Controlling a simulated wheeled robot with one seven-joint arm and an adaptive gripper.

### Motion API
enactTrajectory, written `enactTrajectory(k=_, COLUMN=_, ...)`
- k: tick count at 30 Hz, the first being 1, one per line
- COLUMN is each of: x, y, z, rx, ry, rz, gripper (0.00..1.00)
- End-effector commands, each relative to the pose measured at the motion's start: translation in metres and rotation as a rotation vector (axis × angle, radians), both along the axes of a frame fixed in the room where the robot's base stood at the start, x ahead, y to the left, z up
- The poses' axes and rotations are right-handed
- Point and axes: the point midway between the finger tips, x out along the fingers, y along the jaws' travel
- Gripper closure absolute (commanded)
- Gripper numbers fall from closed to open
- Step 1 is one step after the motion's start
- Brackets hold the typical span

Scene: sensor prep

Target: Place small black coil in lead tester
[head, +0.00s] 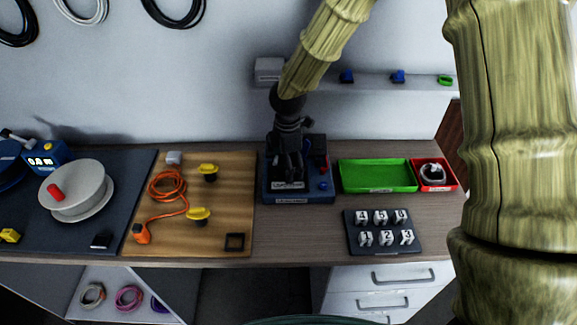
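My gripper (288,172) is black and points down at the lead tester (300,197), a blue box with label plates near the back middle of the table. It covers much of the tester's top, and I cannot tell whether its fingers touch the tester or hold anything. A red part and a blue knob show on the tester's right side. No small black coil is clearly visible at the tester. A dark and whitish rounded item (432,173) sits in the red tray (421,187) at the right; I cannot tell whether it is a coil.
An empty green tray (377,176) and a dark numbered rack (384,247) stand right of the tester. A wooden board (191,237) with an orange cable (170,190) lies left. Black coils (175,12) hang on the wall. A shelf (365,85) runs behind my arm.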

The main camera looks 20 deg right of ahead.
Motion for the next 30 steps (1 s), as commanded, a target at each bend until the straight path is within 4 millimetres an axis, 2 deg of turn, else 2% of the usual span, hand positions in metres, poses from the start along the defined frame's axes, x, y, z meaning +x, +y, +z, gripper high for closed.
enactTrajectory(k=7, x=0.0, y=0.0, z=-0.019, rx=0.0, ry=-0.002, rz=-0.001, gripper=0.4)
enactTrajectory(k=20, x=0.001, y=0.0, z=-0.024, rx=0.0, ry=-0.002, rz=0.0, gripper=0.4)
enactTrajectory(k=21, x=0.001, y=0.0, z=-0.023, rx=0.0, ry=-0.002, rz=0.0, gripper=0.06)
enactTrajectory(k=22, x=0.001, y=0.0, z=-0.023, rx=0.0, ry=-0.002, rz=0.0, gripper=0.0)
enactTrajectory(k=30, x=0.0, y=0.0, z=-0.023, rx=0.001, ry=-0.002, rz=0.0, gripper=0.0)
